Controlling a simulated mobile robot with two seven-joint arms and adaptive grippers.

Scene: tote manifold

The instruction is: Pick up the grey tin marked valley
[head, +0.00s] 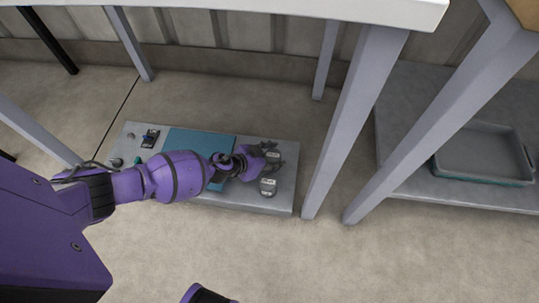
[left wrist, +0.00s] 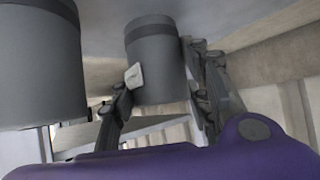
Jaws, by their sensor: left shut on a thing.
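My left gripper (head: 262,153) reaches down to a low grey platform under the table and is shut on a grey tin (head: 273,156). In the left wrist view, the fingers (left wrist: 160,88) stand on both sides of this dark grey cylindrical tin (left wrist: 157,55). A second grey tin (head: 267,187) stands just in front of it in the head view, apart from the fingers; it shows large at the left in the left wrist view (left wrist: 38,70). Both tins have pale labels on top, too small to read, so I cannot tell which is marked valley.
The platform (head: 285,201) carries a teal mat (head: 200,142) and small items at its left end. A white tabletop (head: 370,10) hangs above, with a grey leg (head: 345,135) right of the tins. A grey tray (head: 482,155) lies on a low shelf at right.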

